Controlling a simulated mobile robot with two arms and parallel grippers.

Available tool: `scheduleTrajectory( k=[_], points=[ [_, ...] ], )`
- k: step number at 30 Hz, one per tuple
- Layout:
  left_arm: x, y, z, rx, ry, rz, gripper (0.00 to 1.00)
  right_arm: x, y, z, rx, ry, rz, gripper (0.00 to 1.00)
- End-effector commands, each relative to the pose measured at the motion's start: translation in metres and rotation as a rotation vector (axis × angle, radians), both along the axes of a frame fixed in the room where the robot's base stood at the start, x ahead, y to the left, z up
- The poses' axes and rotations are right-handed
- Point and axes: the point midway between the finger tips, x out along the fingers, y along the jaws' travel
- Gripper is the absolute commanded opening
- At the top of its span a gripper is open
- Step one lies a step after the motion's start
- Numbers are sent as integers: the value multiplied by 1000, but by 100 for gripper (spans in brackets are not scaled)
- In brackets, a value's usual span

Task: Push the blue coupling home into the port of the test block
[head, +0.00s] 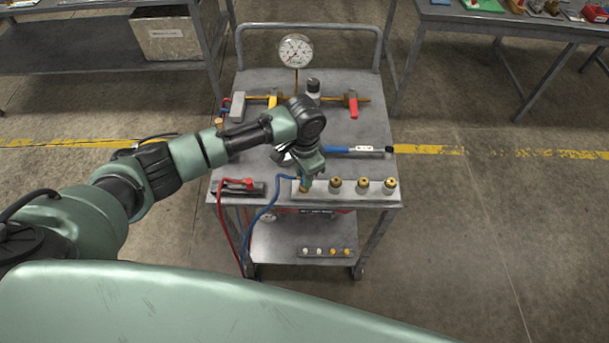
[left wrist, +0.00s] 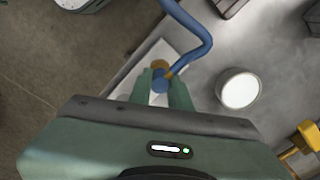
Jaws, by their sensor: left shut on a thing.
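The test block (head: 348,197) is a pale bar along the cart's near edge, with several brass ports on top. My left gripper (head: 304,184) is over its leftmost port, pointing down. In the left wrist view its two green fingers (left wrist: 161,92) are shut on the blue coupling (left wrist: 160,84), whose blue hose (left wrist: 205,45) bends away at the top. A brass port (left wrist: 160,64) shows right beside the coupling. Whether the coupling is seated in it I cannot tell. In the head view the gripper hides most of the coupling. My right gripper is out of view.
The cart top (head: 345,133) holds a red coupling and hose (head: 236,183) on a dark holder, a blue-handled tool (head: 350,150), a brass pipe with a red-handled valve (head: 352,104), and a gauge (head: 296,50). A dark bottle (head: 313,88) stands behind my wrist.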

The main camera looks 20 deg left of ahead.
Motion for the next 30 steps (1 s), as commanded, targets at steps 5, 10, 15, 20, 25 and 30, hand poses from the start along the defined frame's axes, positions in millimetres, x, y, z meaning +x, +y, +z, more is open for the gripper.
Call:
scheduleTrajectory(
  k=[5, 10, 15, 20, 25, 30],
  points=[
    [0, 0, -3, 0, 0, 0, 0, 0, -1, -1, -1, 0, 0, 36],
    [0, 0, -6, 0, 0, 0, 0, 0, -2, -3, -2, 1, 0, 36],
    [0, 0, -9, 0, 0, 0, 0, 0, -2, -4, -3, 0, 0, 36],
    [0, 0, -12, 1, -1, 0, 24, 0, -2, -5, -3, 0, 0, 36],
    [0, 0, -12, 1, 1, 0, 44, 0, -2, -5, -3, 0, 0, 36],
    [0, 0, -12, 1, 1, 0, 44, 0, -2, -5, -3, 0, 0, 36]
  ],
)
